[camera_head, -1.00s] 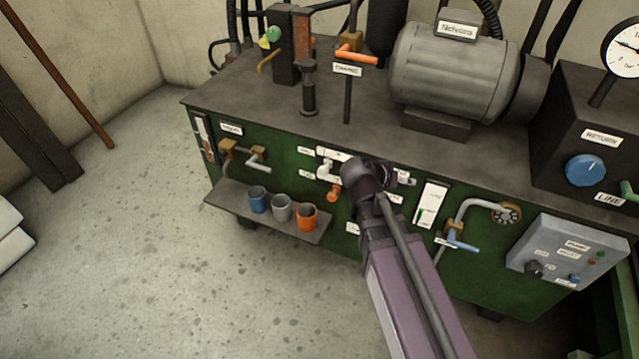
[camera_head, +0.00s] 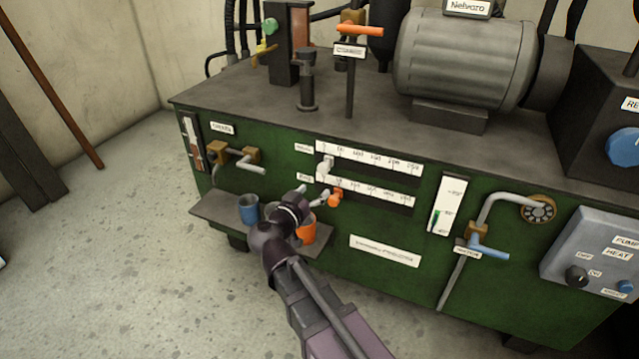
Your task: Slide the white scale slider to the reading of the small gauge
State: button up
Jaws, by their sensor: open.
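The white scale slider (camera_head: 324,166) sits at the left end of the upper white scale strip (camera_head: 375,160) on the green cabinet front. An orange slider (camera_head: 336,197) sits near the left of the lower scale strip (camera_head: 385,192). My gripper (camera_head: 312,195) is open and empty, just below and left of the white slider and close to the orange one. Whether it touches either is unclear. A small round brass-rimmed dial (camera_head: 538,209) is at the right end of a bent pipe. I cannot tell whether it is the small gauge, and its reading is illegible.
Below left, a shelf (camera_head: 208,209) holds a blue cup (camera_head: 248,210) and an orange cup (camera_head: 307,232), partly behind my arm. A vertical level indicator (camera_head: 447,205) and a blue-handled valve (camera_head: 487,252) are to the right.

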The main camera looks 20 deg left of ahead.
aim_at(322, 170)
jog(key=a, duration=0.1)
jog(key=s+a+f+b, duration=0.1)
jog(key=a+t+y, duration=0.1)
jog(key=shift+s+a+f+b, duration=0.15)
jog(key=shift+s+b, duration=0.15)
jog(key=shift+s, duration=0.05)
jog(key=shift+w, duration=0.15)
jog(key=w, duration=0.4)
jog(key=w+d, duration=0.1)
jog(key=w, duration=0.8)
jog(key=shift+w+d, duration=0.2)
jog(key=shift+d, duration=0.15)
grip_shut()
